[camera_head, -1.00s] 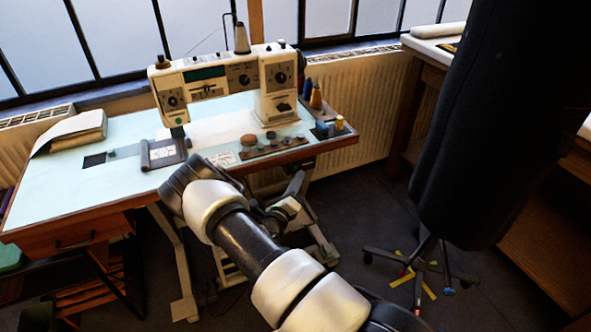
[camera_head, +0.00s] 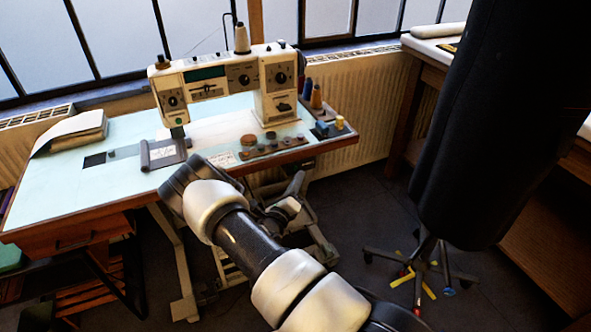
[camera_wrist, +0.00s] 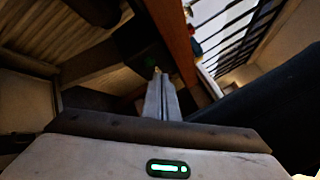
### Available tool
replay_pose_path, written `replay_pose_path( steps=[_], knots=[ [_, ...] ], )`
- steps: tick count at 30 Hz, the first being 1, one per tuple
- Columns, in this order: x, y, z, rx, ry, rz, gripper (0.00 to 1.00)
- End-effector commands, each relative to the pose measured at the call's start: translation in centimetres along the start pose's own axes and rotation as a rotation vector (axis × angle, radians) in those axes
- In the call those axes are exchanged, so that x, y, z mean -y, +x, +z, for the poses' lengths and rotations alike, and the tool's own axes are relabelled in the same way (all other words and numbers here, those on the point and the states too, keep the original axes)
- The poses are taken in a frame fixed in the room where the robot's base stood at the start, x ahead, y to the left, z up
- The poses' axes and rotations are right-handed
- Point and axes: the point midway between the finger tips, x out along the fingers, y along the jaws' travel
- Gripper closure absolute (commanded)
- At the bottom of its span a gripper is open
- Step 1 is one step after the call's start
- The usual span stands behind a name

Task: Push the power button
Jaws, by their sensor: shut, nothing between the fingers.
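A sewing machine (camera_head: 246,76) stands on the pale blue worktable (camera_head: 60,190). A dark box (camera_head: 303,166) hangs under the table's front edge, and a dark box (camera_wrist: 138,48) also shows ahead of my gripper in the wrist view. A faint green spot (camera_wrist: 149,62) on it may be the power button; it is dim and partly behind the fingertips. My gripper (camera_wrist: 157,73) is shut and empty, its fingertips pointing at the box close to the green spot. I cannot tell whether they touch it. In the head view my arm reaches below the table edge.
The table's wooden edge (camera_wrist: 172,40) runs close beside the fingers. A dark dress form (camera_head: 480,130) on a wheeled stand is at the right. Table legs (camera_head: 180,265) stand below. A radiator (camera_head: 370,105) lies behind. Floor between table and dress form is clear.

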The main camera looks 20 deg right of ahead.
Motion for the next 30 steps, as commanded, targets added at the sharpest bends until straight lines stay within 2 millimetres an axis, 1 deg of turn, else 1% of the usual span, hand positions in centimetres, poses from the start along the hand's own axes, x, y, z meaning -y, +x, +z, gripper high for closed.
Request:
replay_pose_path(
  steps=[13,21,30],
  knots=[
    [-0.06,0.04,0.02,0.000,0.000,0.000,1.00],
    [-0.50,0.59,0.41,0.001,0.001,0.000,1.00],
    [-0.46,0.64,0.46,0.000,0.000,0.000,1.00]
  ],
)
